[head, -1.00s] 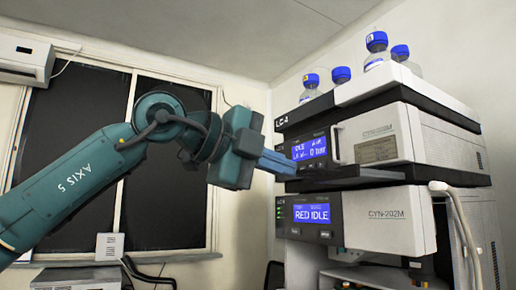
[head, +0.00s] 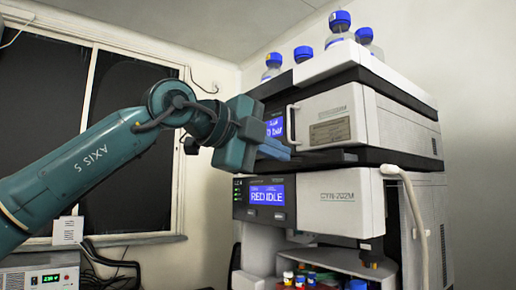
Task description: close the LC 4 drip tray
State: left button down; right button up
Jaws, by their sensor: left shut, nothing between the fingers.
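The LC stack (head: 330,110) stands right of centre in the head view. Its drip tray (head: 335,158) is a flat dark slab between the upper and lower modules, and its front part juts out. My left gripper (head: 289,153) is shut and empty, with its blue-grey fingertips at the tray's front end. I cannot tell whether they touch it. The gripper body covers part of the upper blue display (head: 275,128). The "LC 4" label does not show clearly now. My right gripper is not in view.
The lower module (head: 340,200) reads "RED IDLE" and "CYN-202M". Blue-capped bottles (head: 338,25) stand on top of the stack. A pale hose (head: 413,200) hangs at the right. Small coloured-cap vials (head: 299,278) are below. A power supply (head: 40,280) sits at lower left.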

aim_at(312, 159)
pick_arm(q)
jog(key=w+d, duration=0.1)
jog(key=w+d+p, duration=0.1)
jog(key=d, duration=0.1)
jog(key=shift+w+d+r, duration=0.1)
jog(key=shift+w+d+p, duration=0.25)
jog(key=shift+d+p, duration=0.05)
jog(key=shift+w+d, duration=0.3)
jog(key=shift+d, duration=0.05)
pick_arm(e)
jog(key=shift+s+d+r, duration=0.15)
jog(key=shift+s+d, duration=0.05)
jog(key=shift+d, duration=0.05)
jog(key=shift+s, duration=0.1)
